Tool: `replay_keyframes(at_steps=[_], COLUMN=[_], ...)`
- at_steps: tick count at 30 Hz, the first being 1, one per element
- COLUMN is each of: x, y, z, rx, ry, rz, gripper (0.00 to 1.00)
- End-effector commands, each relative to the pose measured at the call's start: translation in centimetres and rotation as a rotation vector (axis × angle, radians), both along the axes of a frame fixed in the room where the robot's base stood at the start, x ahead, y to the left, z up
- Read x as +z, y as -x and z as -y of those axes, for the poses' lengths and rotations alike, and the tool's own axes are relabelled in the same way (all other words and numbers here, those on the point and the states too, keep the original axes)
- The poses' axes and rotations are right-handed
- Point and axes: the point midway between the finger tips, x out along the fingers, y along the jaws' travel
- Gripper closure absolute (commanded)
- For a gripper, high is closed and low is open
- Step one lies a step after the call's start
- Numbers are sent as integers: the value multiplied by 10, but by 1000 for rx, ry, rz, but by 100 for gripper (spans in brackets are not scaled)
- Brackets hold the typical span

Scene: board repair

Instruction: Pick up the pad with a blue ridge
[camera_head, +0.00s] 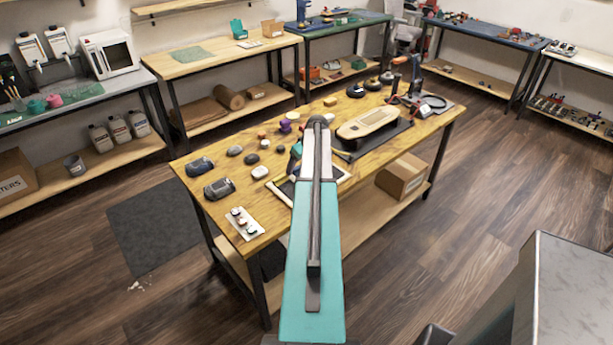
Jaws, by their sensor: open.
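Several small rounded pads lie on the left half of the wooden workbench (230,222). They include a grey one (235,150), a dark grey one (251,159) and a pale one (260,172). Two larger dark grey blocks with bluish tints, one behind (200,166) and one in front (219,188), lie near the left edge. I cannot tell which thing carries a blue ridge; they are too small in this view. My teal arm reaches over the bench and its far end hides my gripper and part of the bench top.
A white card with dark knobs (243,222) lies at the front left corner. A cardboard box (402,176) stands on the lower shelf.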

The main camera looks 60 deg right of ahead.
Motion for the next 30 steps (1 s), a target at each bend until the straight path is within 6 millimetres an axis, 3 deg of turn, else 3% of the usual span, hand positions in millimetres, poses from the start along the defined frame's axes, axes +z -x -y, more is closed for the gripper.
replay_keyframes(at_steps=[13,14,21,30], x=[0,0,0,0], y=[-1,-1,-1,-1], z=[-1,-1,-1,-1], rx=[1,1,1,1], ry=[0,0,0,0], rz=[0,0,0,0], gripper=[27,28,69,70])
